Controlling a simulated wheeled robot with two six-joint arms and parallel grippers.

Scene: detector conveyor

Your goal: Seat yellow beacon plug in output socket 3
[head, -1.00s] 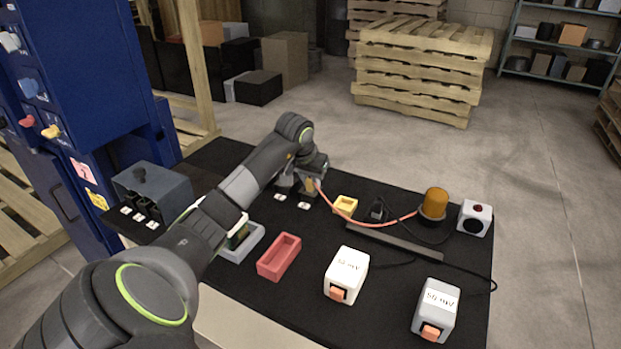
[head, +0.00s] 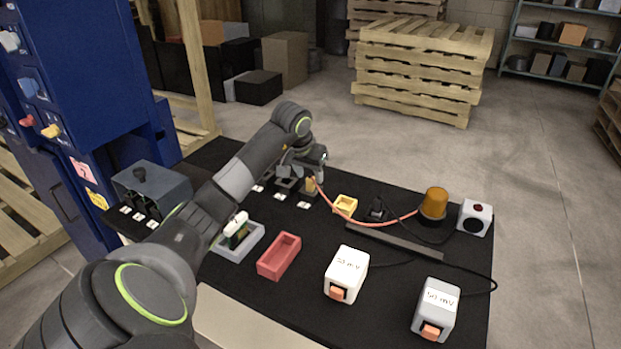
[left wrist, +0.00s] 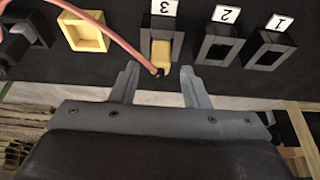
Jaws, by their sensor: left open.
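The yellow beacon plug (left wrist: 161,52) stands in the dark socket (left wrist: 174,22) labelled 3, with its red cable running off to the left in the left wrist view. In the head view the plug (head: 310,185) shows just below my gripper, and its cable runs right to the orange beacon (head: 433,203). My left gripper (left wrist: 160,76) is open and empty, its fingers apart on either side of the plug's line and clear of it. In the head view the gripper (head: 302,163) is above and behind the socket row. How deep the plug sits cannot be told. My right gripper is not in view.
Sockets 2 (left wrist: 218,48) and 1 (left wrist: 270,50) are empty beside socket 3. An empty yellow holder (head: 345,205) and a dark plug (head: 377,210) stand to the right.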

